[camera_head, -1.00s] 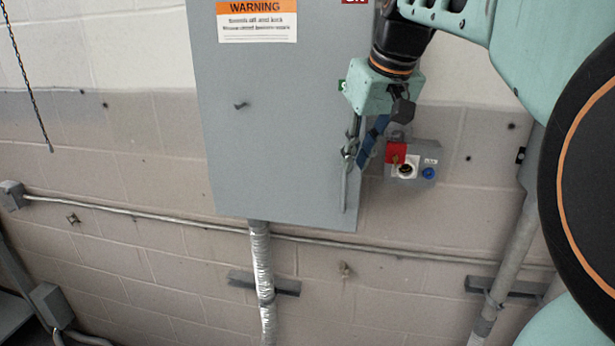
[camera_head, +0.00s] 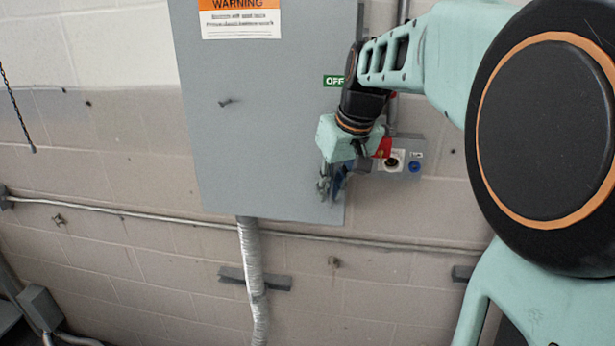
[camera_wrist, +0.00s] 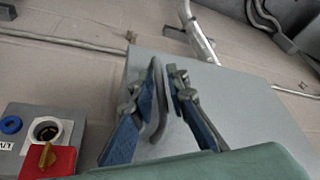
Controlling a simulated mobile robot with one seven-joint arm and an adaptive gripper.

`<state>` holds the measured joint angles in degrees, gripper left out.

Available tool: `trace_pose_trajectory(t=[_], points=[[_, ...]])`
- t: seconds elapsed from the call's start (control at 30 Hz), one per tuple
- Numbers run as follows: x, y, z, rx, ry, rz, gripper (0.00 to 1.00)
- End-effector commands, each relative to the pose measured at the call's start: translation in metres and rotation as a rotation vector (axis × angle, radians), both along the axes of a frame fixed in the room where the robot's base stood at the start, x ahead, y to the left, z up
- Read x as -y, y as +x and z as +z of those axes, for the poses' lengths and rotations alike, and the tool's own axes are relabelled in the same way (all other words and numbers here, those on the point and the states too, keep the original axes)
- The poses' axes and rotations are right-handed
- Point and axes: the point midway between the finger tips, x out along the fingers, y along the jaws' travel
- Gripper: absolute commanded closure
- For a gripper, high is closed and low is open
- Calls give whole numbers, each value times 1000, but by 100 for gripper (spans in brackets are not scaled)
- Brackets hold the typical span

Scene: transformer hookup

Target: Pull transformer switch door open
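The grey metal switch box (camera_head: 260,130) hangs on the wall, its door flush and seemingly shut; it fills the right of the wrist view (camera_wrist: 245,105). My gripper (camera_head: 330,182) is low at the box's front right edge. In the wrist view its two blue-padded fingers (camera_wrist: 165,75) stand partly apart on either side of a narrow grey handle (camera_wrist: 159,105). The handle lies close to the left finger, with a gap to the right one; I cannot tell whether it touches. In the head view, my gripper mostly hides the handle.
Right of the box is a small control box with a red switch cover (camera_wrist: 48,163) and a blue button (camera_head: 414,167). A green OFF label (camera_head: 334,81) is on the box. A conduit (camera_head: 252,265) runs down below it. The wall to the left is largely clear.

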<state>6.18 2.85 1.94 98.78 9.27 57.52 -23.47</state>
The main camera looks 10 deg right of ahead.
Motion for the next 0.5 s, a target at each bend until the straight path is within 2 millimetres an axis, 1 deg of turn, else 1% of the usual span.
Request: trace_pose_trajectory(t=[0.07, 0.13, 0.2, 0.23, 0.5], points=[[0, 0, 0, 0, 0, 0, 86], [0, 0, 0, 0, 0, 0, 91], [0, 0, 0, -1, 0, 0, 99], [0, 0, 0, -1, 0, 0, 100], [0, 0, 0, 0, 0, 0, 100]])
